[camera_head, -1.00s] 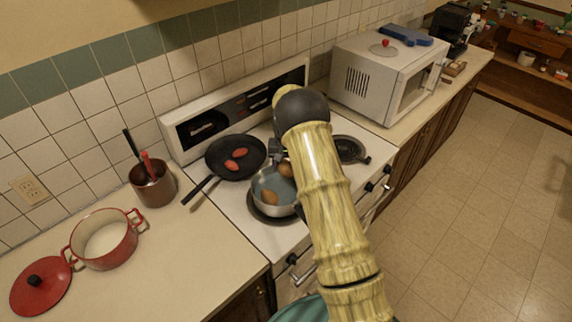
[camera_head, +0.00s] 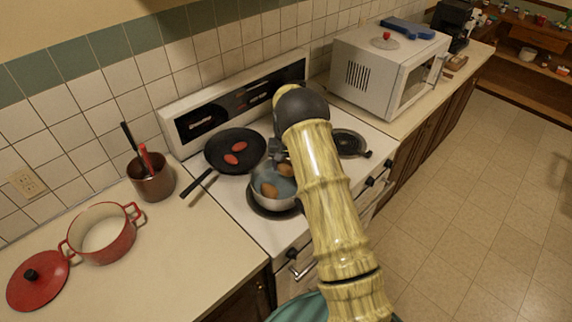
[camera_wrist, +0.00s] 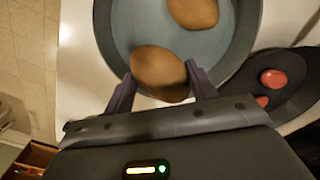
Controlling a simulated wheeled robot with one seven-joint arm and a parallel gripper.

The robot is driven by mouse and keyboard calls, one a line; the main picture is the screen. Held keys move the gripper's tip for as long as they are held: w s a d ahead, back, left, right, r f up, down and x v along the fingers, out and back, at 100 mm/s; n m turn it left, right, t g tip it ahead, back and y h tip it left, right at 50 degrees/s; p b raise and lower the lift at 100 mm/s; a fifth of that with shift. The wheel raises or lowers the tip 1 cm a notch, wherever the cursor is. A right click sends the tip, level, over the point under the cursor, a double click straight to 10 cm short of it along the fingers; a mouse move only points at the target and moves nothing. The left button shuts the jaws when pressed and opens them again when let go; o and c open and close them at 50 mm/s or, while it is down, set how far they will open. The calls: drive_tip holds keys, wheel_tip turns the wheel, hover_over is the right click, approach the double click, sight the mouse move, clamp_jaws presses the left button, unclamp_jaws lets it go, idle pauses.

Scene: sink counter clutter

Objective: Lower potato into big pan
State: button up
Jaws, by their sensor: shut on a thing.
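The big pan (camera_head: 272,204) is a silver pan with a blue-grey inside on the front left burner; it also shows in the wrist view (camera_wrist: 243,40). One brown potato (camera_head: 268,190) lies inside it, also seen in the wrist view (camera_wrist: 193,12). My gripper (camera_wrist: 162,80) is shut on a second brown potato (camera_wrist: 160,68), with a finger on each side. In the head view this held potato (camera_head: 286,170) shows at the pan's right side, partly covered by my arm. It is over the pan's inside; whether it touches the bottom I cannot tell.
A black frying pan (camera_head: 235,139) with two reddish items sits behind the big pan, its handle toward the left counter. A red pot (camera_head: 104,248), its lid (camera_head: 38,281) and a brown utensil pot (camera_head: 151,183) stand on the left counter. A microwave (camera_head: 370,80) stands right.

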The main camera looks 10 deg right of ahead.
drive_tip(key=shift+f+b, duration=1.75)
drive_tip(key=shift+f, duration=1)
idle(2.5)
idle(0.3)
drive_tip(key=o, duration=1.1)
drive_tip(key=shift+o, duration=0.2)
wheel_tip(320, 180, up, 17)
drive_tip(key=b, duration=0.4)
drive_tip(key=shift+r, duration=0.2)
